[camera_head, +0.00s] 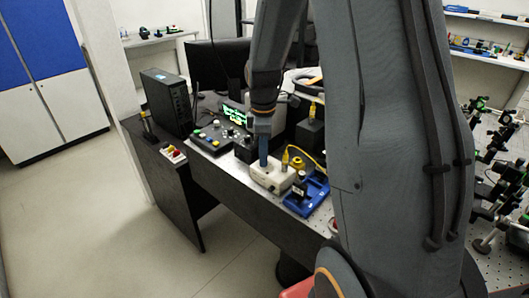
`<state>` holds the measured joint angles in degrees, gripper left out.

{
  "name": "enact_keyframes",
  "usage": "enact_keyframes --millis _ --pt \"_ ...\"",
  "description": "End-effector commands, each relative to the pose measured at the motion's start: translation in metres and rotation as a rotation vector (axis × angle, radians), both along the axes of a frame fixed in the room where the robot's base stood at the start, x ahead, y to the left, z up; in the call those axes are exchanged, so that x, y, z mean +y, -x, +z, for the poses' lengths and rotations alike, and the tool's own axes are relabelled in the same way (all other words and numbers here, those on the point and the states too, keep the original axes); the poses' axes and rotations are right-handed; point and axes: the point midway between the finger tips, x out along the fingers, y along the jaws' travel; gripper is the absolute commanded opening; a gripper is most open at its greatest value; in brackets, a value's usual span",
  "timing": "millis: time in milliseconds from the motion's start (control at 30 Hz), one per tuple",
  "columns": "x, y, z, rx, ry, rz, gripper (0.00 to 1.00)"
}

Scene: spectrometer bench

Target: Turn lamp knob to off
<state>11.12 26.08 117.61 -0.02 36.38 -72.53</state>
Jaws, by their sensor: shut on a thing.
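My gripper (264,160) points straight down in the middle of the view, its blue-grey fingers shut at the top of a small cream-white box (270,181). The box stands near the front edge of the bench. The lamp knob is between the fingertips and hidden by them, so I cannot tell which way it points. A yellow cable (304,151) loops up beside the box on the right.
A blue tray-like holder (308,196) stands close to the right of the box. A control panel with coloured buttons (213,138) and a black computer tower (168,101) are to the left. My own arm covers much of the right side. The floor at left is clear.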

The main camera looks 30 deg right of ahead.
Motion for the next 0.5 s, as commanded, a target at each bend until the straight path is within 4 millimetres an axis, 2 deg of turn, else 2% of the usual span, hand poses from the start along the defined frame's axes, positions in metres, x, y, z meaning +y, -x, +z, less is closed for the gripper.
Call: enact_keyframes --millis 500 --pt "-0.0007 -0.0025 0.0016 -0.007 0.001 0.118 0.0"
